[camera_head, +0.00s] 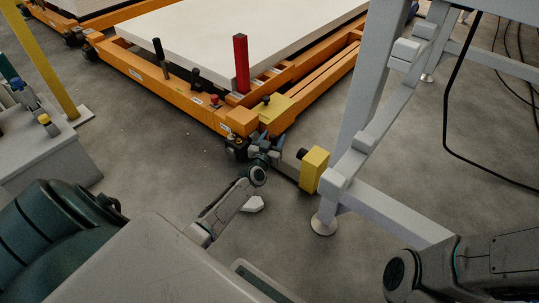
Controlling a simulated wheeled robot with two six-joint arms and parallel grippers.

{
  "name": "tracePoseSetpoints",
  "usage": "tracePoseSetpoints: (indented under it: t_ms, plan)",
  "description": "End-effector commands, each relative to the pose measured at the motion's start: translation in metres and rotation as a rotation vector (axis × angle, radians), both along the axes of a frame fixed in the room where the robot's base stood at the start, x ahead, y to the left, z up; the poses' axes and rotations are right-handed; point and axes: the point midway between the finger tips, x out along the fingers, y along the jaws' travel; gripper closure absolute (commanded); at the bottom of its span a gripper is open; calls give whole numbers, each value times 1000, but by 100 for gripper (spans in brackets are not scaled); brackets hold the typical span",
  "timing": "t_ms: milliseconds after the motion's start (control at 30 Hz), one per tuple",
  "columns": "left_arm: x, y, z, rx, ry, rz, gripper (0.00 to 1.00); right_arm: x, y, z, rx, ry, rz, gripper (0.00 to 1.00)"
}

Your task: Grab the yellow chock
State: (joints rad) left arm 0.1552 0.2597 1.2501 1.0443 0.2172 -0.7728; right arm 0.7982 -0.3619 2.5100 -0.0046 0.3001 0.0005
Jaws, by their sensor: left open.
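A yellow block (273,109) sits at the near corner of the orange cart, with a dark knob on it. A second yellow block (314,170) is beside the grey frame's leg, with a black round part on its left. I cannot tell for sure which of the two is the chock. My left gripper (268,139) is open, just below the cart's corner and the first yellow block, left of the second one. Its fingers point up and away from me. I see nothing held between them. My right arm shows at the lower right; its gripper is out of view.
The orange cart (170,94) carries a white slab (230,35) and a red post (241,64). The grey frame (390,212) stands close on the right, with a round foot (324,224). A grey bench (50,150) is at left. Open floor lies between.

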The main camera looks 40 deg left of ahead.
Motion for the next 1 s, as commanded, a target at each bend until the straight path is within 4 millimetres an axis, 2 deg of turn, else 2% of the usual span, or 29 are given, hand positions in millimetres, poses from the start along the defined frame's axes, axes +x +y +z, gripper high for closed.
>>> tracePoseSetpoints:
  t_ms: [133,167,400,1000]
  plan:
    - [0,0,1,0,0,0,49,0,0,1,0,0,0,38]
    - [0,0,1,0,0,0,53,0,0,1,0,0,0,38]
    - [0,0,1,0,0,0,100,0,0,1,0,0,1,38]
    - [0,0,7,1,-2,0,100,0,0,7,0,-1,1,38]
